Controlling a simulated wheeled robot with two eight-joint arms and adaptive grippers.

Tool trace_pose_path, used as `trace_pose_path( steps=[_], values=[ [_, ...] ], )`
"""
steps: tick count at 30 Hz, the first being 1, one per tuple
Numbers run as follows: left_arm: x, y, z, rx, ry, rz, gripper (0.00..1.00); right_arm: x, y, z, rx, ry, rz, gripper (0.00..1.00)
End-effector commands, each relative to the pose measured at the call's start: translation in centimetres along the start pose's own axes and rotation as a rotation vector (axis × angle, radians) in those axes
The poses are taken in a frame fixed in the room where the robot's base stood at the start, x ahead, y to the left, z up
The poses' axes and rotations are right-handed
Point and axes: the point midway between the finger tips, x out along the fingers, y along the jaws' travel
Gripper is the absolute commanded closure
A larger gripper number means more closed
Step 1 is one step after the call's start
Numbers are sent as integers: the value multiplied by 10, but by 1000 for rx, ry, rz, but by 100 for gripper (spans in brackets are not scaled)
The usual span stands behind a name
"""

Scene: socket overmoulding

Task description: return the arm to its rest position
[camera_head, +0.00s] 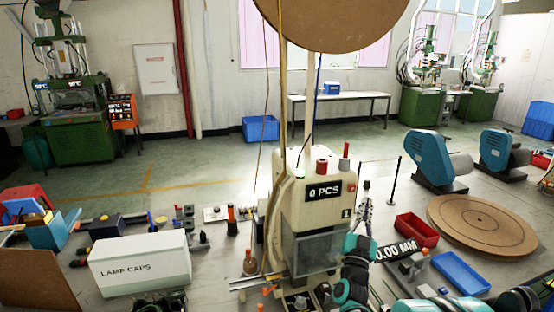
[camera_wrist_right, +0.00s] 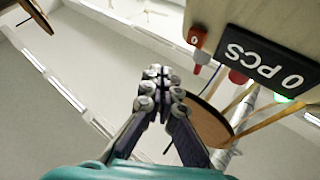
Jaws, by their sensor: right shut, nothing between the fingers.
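My right gripper (camera_head: 366,203) points upward, just right of the cream machine (camera_head: 317,215) with the "0 PCS" display. My left gripper is not in view.
A red bin (camera_head: 416,230), a blue tray (camera_head: 460,273) and a "0.00 MM" display (camera_head: 397,250) lie right of the gripper. A round brown turntable (camera_head: 482,223) is farther right. A white "LAMP CAPS" box (camera_head: 140,265) stands at the left. The air above the right bench looks open.

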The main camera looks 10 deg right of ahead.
Motion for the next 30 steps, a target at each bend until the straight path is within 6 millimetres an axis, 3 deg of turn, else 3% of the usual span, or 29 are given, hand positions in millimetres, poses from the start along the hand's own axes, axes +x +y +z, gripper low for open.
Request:
trace_pose_path(
  steps=[5, 8, 12, 15, 19, 24, 27, 30],
  values=[
    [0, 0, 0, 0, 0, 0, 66, -10, -35, -2, 3, -126, -103, 100],
    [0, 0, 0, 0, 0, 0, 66, -33, -69, 0, -2, -285, -212, 100],
    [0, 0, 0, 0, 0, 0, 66, -92, -103, 7, -31, -549, -351, 100],
    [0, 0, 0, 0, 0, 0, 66, -147, -111, 14, -68, -744, -422, 100],
    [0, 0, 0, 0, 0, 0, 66, -228, -101, 20, -137, -997, -476, 100],
    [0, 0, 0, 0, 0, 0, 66, -324, -65, 21, -237, -1276, -480, 100],
    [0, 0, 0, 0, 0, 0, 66, -361, -45, 20, -285, -1382, -464, 100],
    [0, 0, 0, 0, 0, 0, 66, -382, -32, 19, -313, -1444, -451, 100]
  ],
)
